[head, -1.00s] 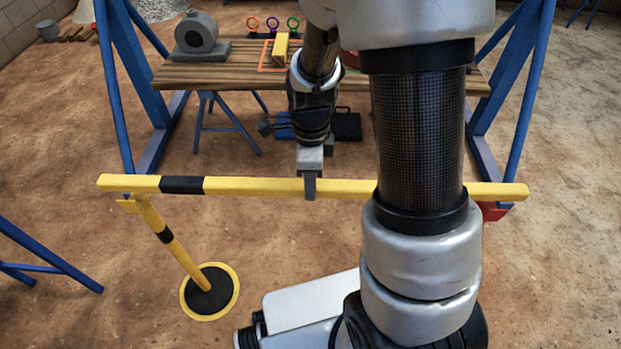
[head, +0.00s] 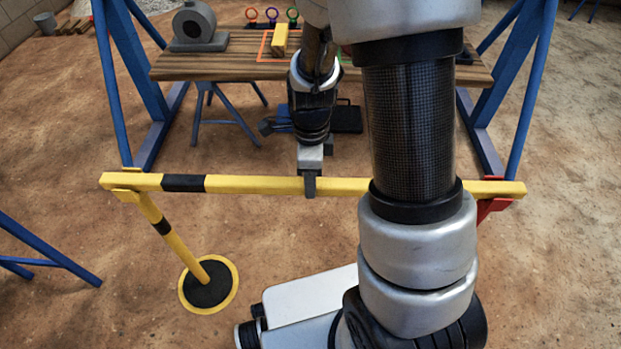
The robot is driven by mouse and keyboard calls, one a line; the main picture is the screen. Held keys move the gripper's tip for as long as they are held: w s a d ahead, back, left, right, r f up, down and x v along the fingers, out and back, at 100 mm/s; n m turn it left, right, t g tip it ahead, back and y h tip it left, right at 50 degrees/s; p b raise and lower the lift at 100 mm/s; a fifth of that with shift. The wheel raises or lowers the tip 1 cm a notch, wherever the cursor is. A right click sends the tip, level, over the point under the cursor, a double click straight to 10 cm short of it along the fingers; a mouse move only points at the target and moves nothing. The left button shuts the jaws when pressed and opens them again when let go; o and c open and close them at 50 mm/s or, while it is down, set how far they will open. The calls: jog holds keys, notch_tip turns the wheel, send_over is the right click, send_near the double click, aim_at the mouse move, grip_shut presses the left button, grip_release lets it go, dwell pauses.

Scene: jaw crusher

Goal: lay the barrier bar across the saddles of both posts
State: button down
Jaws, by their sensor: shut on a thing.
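The yellow barrier bar (head: 250,185) with a black band lies level across the view. My gripper (head: 309,186) is shut on it near its middle. The yellow-and-black left post (head: 170,236) stands on a round black base with a yellow rim. The bar's left end is at this post's yellow saddle (head: 126,194) and appears to sit in it. At the right, the bar's end is at a red saddle (head: 493,206), which shows below and behind the bar. My arm hides most of the right post, so I cannot tell whether the bar rests there.
A wooden workbench (head: 225,68) stands behind, with a grey machine part (head: 193,25), coloured rings and a yellow block (head: 280,39) on it. Blue frame legs (head: 134,65) flank it. A blue trestle (head: 45,250) stands at left. The ground between the post and my base is clear.

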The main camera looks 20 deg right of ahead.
jog(key=shift+f, duration=0.3)
dwell(0.5)
jog(key=c, duration=1.3)
grip_release()
jog(key=shift+r, duration=0.1)
jog(key=shift+r+p, duration=5)
jog(key=shift+r, duration=0.4)
notch_tip(320, 180, up, 6)
jog(key=p, duration=0.5)
jog(key=shift+p, duration=0.3)
